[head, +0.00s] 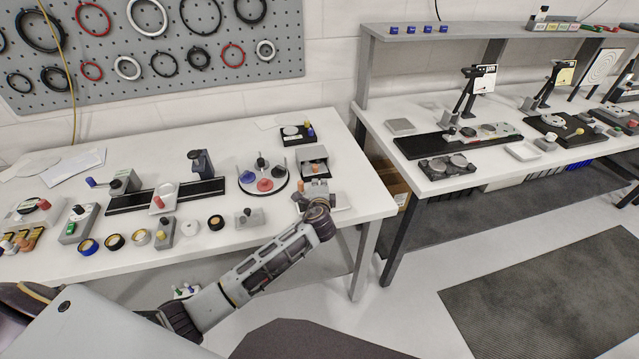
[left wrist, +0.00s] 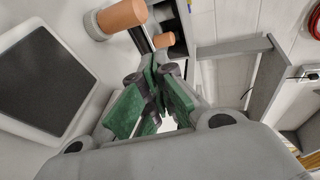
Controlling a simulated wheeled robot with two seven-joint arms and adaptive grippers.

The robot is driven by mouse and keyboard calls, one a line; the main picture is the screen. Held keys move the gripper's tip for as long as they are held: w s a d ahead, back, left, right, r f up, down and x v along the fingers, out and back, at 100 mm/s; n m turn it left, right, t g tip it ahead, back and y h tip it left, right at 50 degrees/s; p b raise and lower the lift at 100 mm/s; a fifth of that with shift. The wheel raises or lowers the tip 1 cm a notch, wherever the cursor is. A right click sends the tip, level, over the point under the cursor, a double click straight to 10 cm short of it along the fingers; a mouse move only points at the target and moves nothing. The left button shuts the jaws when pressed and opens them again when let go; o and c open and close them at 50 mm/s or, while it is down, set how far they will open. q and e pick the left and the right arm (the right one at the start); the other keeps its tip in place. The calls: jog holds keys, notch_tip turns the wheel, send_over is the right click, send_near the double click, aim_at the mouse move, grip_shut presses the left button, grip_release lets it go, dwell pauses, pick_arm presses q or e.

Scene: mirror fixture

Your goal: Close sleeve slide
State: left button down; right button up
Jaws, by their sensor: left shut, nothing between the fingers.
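A small grey box-shaped unit (head: 313,153) with a dark open front stands near the right end of the left bench; I take it to be the sleeve slide. An orange knob (head: 315,168) shows at its front. In the left wrist view an orange knob (left wrist: 122,17) on a metal stem is near my fingertips, with a second orange knob (left wrist: 163,40) beyond it. My left gripper (head: 317,194) is shut and empty, just in front of the unit. Its green-padded fingers (left wrist: 150,95) meet below the knobs. Whether they touch a knob I cannot tell. My right gripper is out of view.
A round white stand (head: 243,184) with red and dark pieces is left of the unit. A grey block with a knob (head: 249,217) is near the front edge. A dark-topped pale tray (left wrist: 40,80) is beside my left gripper. A gap separates the second bench (head: 440,180).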

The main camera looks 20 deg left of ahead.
pick_arm(q)
jog(key=shift+v, duration=3.25)
jog(key=shift+s, duration=0.1)
